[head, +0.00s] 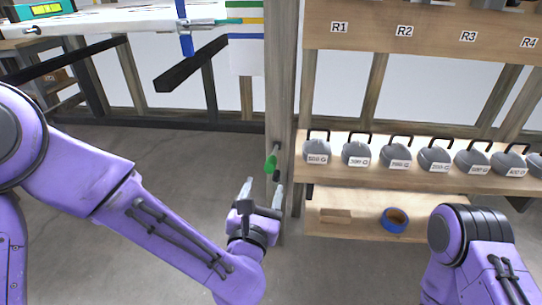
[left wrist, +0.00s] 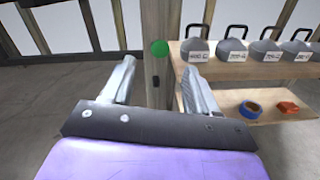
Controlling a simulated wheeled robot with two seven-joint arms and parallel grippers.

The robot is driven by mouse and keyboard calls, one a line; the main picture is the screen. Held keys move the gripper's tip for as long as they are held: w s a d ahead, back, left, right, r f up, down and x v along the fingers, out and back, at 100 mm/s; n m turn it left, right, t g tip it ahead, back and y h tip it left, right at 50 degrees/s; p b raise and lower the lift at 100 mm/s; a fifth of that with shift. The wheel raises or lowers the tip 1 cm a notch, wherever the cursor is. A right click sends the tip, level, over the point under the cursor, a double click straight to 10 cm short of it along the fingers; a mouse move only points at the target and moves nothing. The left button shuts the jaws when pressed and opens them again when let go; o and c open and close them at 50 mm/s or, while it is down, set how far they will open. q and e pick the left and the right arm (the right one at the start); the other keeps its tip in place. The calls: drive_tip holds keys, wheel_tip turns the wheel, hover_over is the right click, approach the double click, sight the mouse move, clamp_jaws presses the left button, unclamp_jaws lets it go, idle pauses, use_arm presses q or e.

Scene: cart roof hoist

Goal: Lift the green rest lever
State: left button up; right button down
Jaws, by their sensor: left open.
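The green rest lever (head: 271,162) sticks out from a wooden post (head: 283,100), on a short grey rod. In the left wrist view the lever's round green end (left wrist: 159,48) faces the camera, between and beyond the fingertips. My left gripper (head: 263,187) is open and empty, just below and in front of the lever, with its fingers pointing up toward it. It also shows in the left wrist view (left wrist: 158,72), its two fingers apart. It does not appear to touch the lever. My right arm shows at the lower right, but its gripper is out of view.
A shelf (head: 440,180) right of the post holds several grey labelled weights with black handles. A lower shelf (head: 345,228) holds a blue tape roll (head: 395,219) and a wooden block (head: 336,215). A white panel with a blue clamp (head: 185,30) is at upper left. Floor left of the post is clear.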

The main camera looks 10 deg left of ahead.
sight(270, 164)
use_arm(q)
drive_tip(key=w, duration=0.6)
drive_tip(key=w+b, duration=0.1)
drive_tip(key=w, duration=0.3)
drive_tip(key=shift+w+d+f, duration=0.1)
drive_tip(key=shift+d+f, duration=0.1)
drive_tip(key=shift+d, duration=0.15)
drive_tip(key=shift+c, duration=0.2)
clamp_jaws()
